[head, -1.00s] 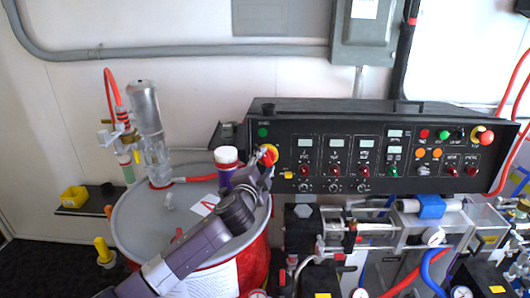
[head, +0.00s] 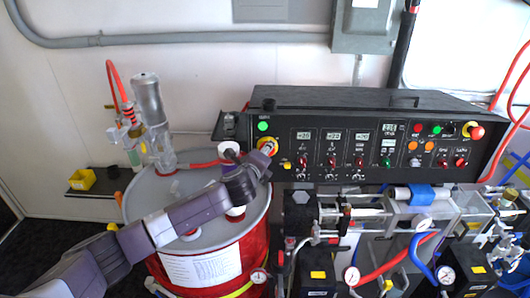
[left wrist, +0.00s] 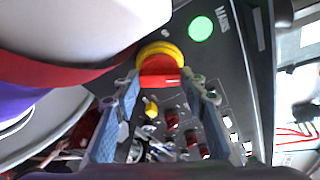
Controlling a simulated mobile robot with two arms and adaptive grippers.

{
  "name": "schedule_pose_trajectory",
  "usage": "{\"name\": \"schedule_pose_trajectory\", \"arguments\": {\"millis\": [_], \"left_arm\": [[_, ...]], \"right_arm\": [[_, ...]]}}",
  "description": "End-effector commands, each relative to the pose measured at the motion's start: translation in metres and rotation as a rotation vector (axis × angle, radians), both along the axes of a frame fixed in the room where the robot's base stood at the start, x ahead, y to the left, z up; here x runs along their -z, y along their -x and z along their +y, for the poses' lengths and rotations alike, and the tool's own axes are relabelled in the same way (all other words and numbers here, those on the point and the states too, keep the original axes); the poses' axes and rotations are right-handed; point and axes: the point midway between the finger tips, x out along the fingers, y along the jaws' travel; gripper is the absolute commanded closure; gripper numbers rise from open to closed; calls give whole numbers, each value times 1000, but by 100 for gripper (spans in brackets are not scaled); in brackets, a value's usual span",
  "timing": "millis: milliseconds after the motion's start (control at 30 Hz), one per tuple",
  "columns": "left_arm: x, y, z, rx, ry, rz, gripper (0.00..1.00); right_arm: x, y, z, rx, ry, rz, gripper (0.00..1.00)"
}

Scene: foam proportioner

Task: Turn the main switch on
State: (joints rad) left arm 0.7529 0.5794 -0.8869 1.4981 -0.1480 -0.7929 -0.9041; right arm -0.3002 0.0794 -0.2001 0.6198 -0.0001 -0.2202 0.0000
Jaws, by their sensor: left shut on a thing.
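The main switch is a red knob on a yellow ring (head: 269,144) at the left end of the black control panel (head: 350,112). In the left wrist view the red knob (left wrist: 160,66) sits between my fingertips, with the yellow ring (left wrist: 158,47) around it. A bright green lamp (head: 263,127) is lit above it; it also shows in the left wrist view (left wrist: 201,28) beside a "MAINS" label. My left gripper (left wrist: 162,80) is shut on the knob, its fingers on either side. My right gripper is in neither view.
A red drum (head: 225,262) with a grey lid stands left of the panel, under my left arm. A white-topped bottle (head: 230,148) stands close to my gripper and looms in the left wrist view (left wrist: 95,25). Pumps and hoses (head: 432,250) crowd the space below the panel.

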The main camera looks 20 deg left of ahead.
Motion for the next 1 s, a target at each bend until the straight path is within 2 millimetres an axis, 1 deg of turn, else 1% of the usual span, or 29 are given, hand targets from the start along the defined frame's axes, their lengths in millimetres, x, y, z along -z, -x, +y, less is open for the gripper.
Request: {"name": "schedule_pose_trajectory", "arguments": {"millis": [200,400,600,1000], "left_arm": [[-1,0,-1,27,-138,40,85],[0,0,-1,43,-220,64,85],[0,0,-1,49,-256,76,85],[1,0,-1,52,-264,78,85]], "right_arm": [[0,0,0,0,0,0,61],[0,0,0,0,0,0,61],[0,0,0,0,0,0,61],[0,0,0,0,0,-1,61]]}}
